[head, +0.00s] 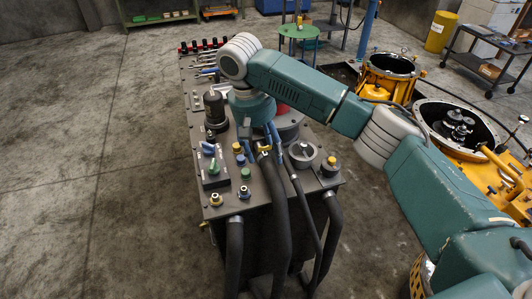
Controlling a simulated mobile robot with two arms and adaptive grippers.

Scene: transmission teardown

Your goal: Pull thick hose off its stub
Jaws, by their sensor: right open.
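My right gripper (263,146) points down over the top of the grey bench, with its blue fingers apart. The fingers are at the upper end of a thick black hose (275,195), around or beside it; I cannot tell if they touch it. A small yellow part shows at that hose end, between the fingers. The stub under it is mostly hidden by the gripper and hose. The hose bends over the front edge of the bench and hangs down. My left gripper is not in view.
Other black hoses hang at the front, one at left (234,245) and one at right (331,235). Coloured knobs, a black cylinder (214,108) and a round gauge-like part (303,153) crowd the bench top. Yellow housings (388,75) stand at right. The floor at left is clear.

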